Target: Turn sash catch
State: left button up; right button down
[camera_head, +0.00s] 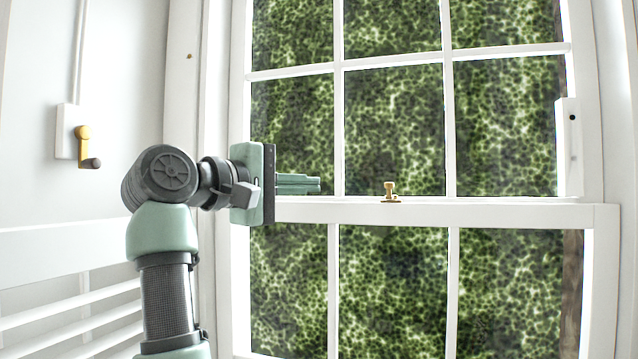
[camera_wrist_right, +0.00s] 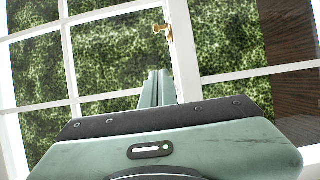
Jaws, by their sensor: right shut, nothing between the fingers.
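The sash catch (camera_head: 390,191) is a small brass piece on the middle rail of the white sash window, right of my right gripper in the head view. It also shows in the right wrist view (camera_wrist_right: 162,30), beyond the fingertips and near the top. My right gripper (camera_head: 320,185) is shut and empty, its green fingers pointing right toward the catch with a clear gap between. In the right wrist view the closed fingers (camera_wrist_right: 158,76) point up toward the catch. My left gripper is not in view.
A brass-coloured lever (camera_head: 83,142) with a dark knob sits on a white plate on the left wall. A white block (camera_head: 568,147) is at the window's right side. The white meeting rail (camera_head: 480,213) runs below the catch. White slats (camera_head: 70,315) are at lower left.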

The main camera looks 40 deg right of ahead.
jog(key=p, duration=0.3)
send_near(390, 191)
jog(key=w+d+r, duration=0.1)
jog(key=w+d, duration=0.1)
jog(key=w, duration=0.3)
jog(key=shift+s+d, duration=0.65)
jog(key=shift+d, duration=0.35)
jog(key=shift+w, duration=0.1)
